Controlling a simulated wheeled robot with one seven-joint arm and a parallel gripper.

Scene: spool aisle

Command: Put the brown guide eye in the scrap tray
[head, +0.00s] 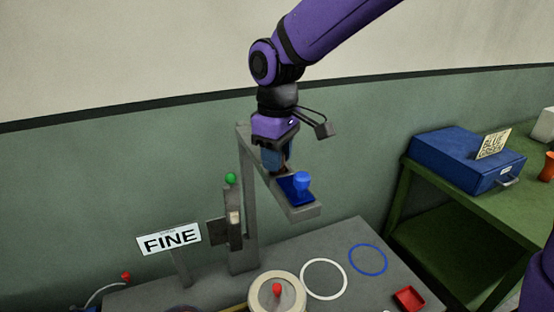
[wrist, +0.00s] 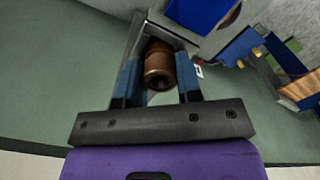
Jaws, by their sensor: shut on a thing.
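The brown guide eye (wrist: 158,68) is a short brown cylinder between the two blue fingers of my gripper (wrist: 158,82) in the wrist view. My gripper is shut on it. In the head view my gripper (head: 276,166) points down at the raised grey arm of the stand, next to a blue pad, and mostly hides the brown piece. I cannot tell whether the piece touches the arm. A small red tray (head: 409,299) lies at the bench's front right; no label on it is readable, so I cannot tell if it is the scrap tray.
A blue guide (head: 303,182) stands on the blue pad of the grey arm (head: 303,212). A FINE sign (head: 169,239), a spool with a red knob (head: 276,290), a white ring (head: 324,279) and a blue ring (head: 368,259) are below. A blue box (head: 455,160) sits on the green table.

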